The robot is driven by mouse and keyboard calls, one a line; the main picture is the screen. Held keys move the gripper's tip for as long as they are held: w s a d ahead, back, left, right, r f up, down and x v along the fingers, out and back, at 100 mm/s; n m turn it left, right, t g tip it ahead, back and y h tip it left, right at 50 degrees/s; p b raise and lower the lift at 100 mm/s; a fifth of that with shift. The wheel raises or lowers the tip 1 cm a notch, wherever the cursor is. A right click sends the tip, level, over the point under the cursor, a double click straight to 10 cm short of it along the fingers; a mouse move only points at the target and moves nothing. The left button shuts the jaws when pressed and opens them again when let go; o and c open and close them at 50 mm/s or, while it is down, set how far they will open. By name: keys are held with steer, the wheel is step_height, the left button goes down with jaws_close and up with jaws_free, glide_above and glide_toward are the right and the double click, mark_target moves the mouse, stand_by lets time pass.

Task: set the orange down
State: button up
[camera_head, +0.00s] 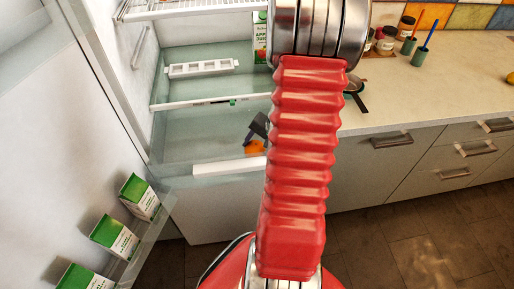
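The orange (254,147) shows as a small orange patch in the lower part of the open fridge (195,140), just above the front edge of the bottom compartment. My red arm hides its right side. Part of my dark gripper (256,129) shows left of the arm, right above the orange and close against it. The rest of the gripper is hidden behind the arm. I cannot tell whether the fingers are closed on the orange, or whether the orange rests on the compartment floor.
The fridge door stands open at left, with green-and-white cartons (115,236) in its shelf. A white egg-rack-like tray (202,68) and an apple juice carton (260,38) are higher inside. The counter (440,85) at right holds jars, cups and a dark pan-like object.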

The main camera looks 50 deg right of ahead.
steer(key=o, duration=0.4)
steer(key=shift+r, duration=0.1)
steer(key=v, duration=1.2)
stand_by(0.8)
